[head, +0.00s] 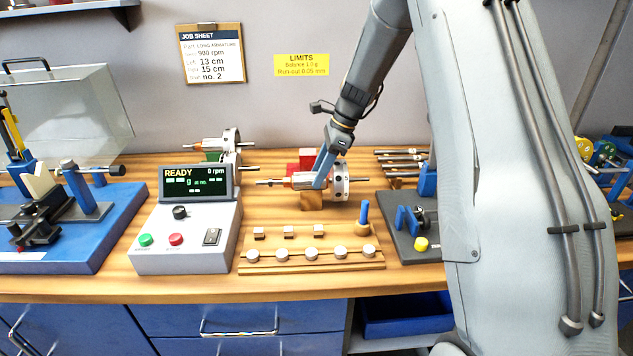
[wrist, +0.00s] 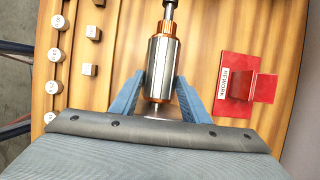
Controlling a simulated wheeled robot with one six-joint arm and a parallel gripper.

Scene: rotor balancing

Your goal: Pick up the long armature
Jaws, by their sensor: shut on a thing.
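An armature with a silver core, copper windings and a steel shaft (head: 299,181) lies level above the middle of the bench, with a pale holed disc toward its right end. My gripper (head: 319,184) reaches down from above and is shut on it. In the wrist view the armature's core (wrist: 163,62) sits between the two blue fingers of my gripper (wrist: 160,80). A wooden block (head: 312,201) is right under it; I cannot tell whether they touch. A second armature (head: 210,145) stands behind the control box, near a green block.
The control box (head: 184,240) reads READY, 0 rpm. A wooden rack of weights (head: 310,262) is in front. A red block (head: 306,160) stands behind the armature; the wrist view shows a red piece (wrist: 240,85). A blue machine (head: 60,230) is left, a grey-based fixture (head: 415,240) right.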

